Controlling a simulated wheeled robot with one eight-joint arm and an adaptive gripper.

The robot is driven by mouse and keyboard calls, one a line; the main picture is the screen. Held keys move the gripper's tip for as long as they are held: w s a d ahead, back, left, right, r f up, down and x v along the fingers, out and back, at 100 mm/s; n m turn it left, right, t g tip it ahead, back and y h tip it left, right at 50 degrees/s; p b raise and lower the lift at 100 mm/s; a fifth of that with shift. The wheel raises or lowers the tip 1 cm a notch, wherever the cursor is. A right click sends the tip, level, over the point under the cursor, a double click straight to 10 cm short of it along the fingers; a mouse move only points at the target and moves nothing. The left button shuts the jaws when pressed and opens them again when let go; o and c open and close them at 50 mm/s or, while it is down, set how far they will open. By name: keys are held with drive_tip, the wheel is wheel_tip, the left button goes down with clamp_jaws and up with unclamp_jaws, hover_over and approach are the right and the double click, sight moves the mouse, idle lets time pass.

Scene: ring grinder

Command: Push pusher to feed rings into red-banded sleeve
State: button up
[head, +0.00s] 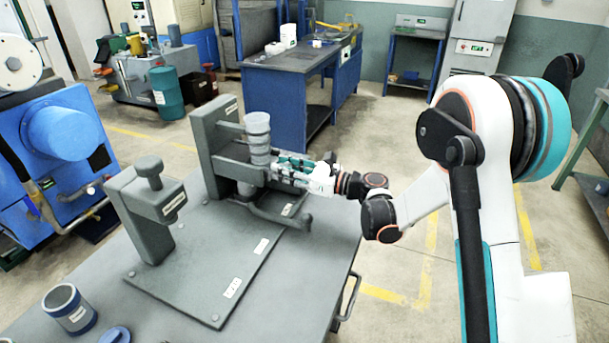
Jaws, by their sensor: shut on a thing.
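My gripper (277,170) reaches in from the right at the grey ring grinder fixture (212,150). Its fingers are shut at the fixture, just below the stack of pale rings (257,130). The part between the fingers is mostly hidden and seems to be the pusher. The ring stack stands upright beside the fixture's tall plate. A grey curved lever (290,216) lies below my gripper.
A grey clamp-like post (150,208) stands left on the base plate (214,317). A small blue round part (115,335) lies at the front edge. A blue machine (62,135) is at the left. The base plate between post and fixture is clear.

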drive_tip(key=shift+d, duration=0.1)
drive_tip(key=shift+f+b+v, duration=0.2)
drive_tip(key=shift+b+v, duration=0.45)
drive_tip(key=shift+v, duration=2.6)
drive_tip(key=shift+s, duration=0.1)
drive_tip(key=o, duration=0.9)
drive_tip(key=shift+c, duration=0.2)
drive_tip(key=shift+o, duration=1)
drive_tip(key=shift+d+r, duration=0.1)
drive_tip(key=shift+d, duration=0.1)
drive_tip(key=shift+a, duration=0.1)
